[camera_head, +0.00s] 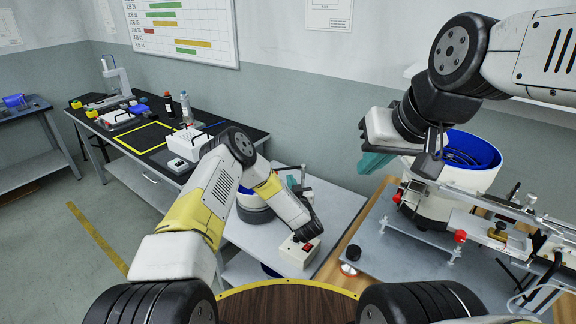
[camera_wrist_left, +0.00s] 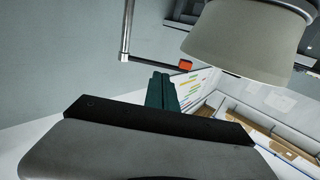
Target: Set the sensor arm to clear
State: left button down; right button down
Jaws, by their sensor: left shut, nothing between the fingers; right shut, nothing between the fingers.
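The sensor arm (camera_wrist_left: 152,61) shows in the left wrist view as a thin metal rod. It runs from a round metal post (camera_wrist_left: 127,30) to an orange-red tip (camera_wrist_left: 185,65). My left gripper (camera_wrist_left: 160,90) is shut and empty, its teal fingers close to the rod near that tip. I cannot tell whether they touch. A pale bowl (camera_wrist_left: 245,42) is beside the tip. In the head view my left arm hides much of this spot and of the small blue-lined bowl. My right gripper (camera_head: 376,162) is shut and empty, held high beside the large blue-lined bowl (camera_head: 470,150).
A cream box with a red switch (camera_head: 307,247) stands on the grey table (camera_head: 335,205) under my left wrist. A rail fixture (camera_head: 500,205) crosses the right bench. A black workbench (camera_head: 150,135) with several devices stands at the back left. The floor at left is clear.

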aim_at(286, 169)
pick_arm(q)
jog(key=x, duration=0.5)
dwell(0.4)
